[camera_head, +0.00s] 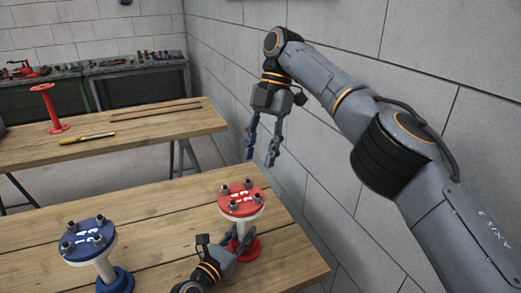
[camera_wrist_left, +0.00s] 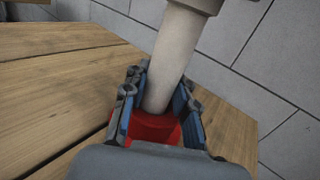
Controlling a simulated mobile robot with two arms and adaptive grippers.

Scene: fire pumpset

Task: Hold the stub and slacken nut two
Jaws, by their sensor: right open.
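The red stub (camera_head: 240,203) stands upright near the right end of the front table, with a red top flange, a pale pipe and a red base. Several nuts stand on its flange, which has white markings I cannot read clearly. My left gripper (camera_head: 243,238) is low at the pipe. In the left wrist view its fingers (camera_wrist_left: 162,92) lie on both sides of the pale pipe (camera_wrist_left: 172,60) and look shut on it, above the red base (camera_wrist_left: 150,130). My right gripper (camera_head: 260,157) is open and empty, pointing down above and behind the red stub.
A blue stub (camera_head: 88,240) stands on the front table (camera_head: 165,215) to the left. On the back table (camera_head: 150,122) are a red spool-shaped stub (camera_head: 48,108), a yellow-handled tool (camera_head: 88,137) and thin rods (camera_head: 155,110). A block wall (camera_head: 330,190) is close on the right.

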